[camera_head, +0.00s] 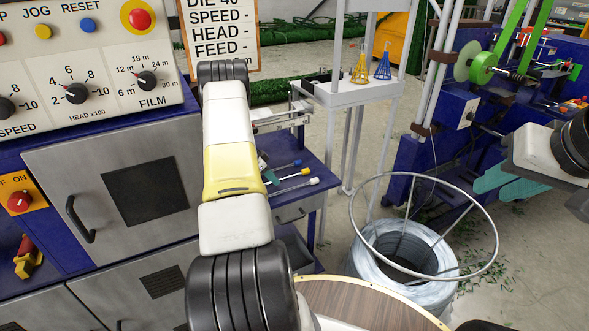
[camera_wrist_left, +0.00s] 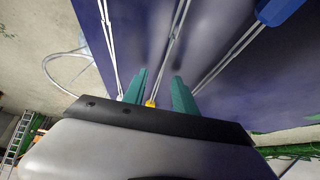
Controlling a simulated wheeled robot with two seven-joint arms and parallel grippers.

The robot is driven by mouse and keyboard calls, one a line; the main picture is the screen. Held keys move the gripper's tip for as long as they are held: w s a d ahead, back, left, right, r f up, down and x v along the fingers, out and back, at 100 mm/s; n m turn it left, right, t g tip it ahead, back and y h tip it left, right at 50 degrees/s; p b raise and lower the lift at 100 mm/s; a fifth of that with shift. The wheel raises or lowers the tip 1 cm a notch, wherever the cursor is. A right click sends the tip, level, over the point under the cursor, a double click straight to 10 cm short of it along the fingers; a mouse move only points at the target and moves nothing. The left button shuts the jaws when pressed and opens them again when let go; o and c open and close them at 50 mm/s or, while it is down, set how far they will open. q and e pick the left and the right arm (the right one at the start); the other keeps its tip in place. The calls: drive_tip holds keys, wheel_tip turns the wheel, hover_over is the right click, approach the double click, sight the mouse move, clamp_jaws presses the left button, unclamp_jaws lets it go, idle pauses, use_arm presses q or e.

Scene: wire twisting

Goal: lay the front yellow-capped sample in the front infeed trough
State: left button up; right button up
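The yellow-capped sample (camera_head: 290,176), a thin pale wire bundle, lies on the blue bench top (camera_head: 319,168). It lies between a blue-capped (camera_head: 285,165) and a white-capped sample (camera_head: 300,186). In the left wrist view its yellow cap (camera_wrist_left: 150,103) shows between the teal fingers of my left gripper (camera_wrist_left: 160,88). The fingers are apart on either side of the wire; no contact is visible. In the head view my left arm mostly hides this gripper. My right gripper (camera_head: 508,187) hangs empty at the right, its fingers apart. I cannot clearly make out the front infeed trough.
A grey cabinet with a control panel (camera_head: 85,60) stands at the left. A wire coil (camera_head: 385,280) under a ring and a round wooden top (camera_head: 360,303) are in front. A blue machine (camera_head: 485,85) stands right.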

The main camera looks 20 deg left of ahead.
use_arm(q)
drive_tip(key=shift+w+d+f, duration=0.15)
drive_tip(key=shift+w+f, duration=0.05)
drive_tip(key=shift+f, duration=0.2)
drive_tip(key=shift+c, duration=0.2)
clamp_jaws()
drive_tip(key=shift+r, duration=0.1)
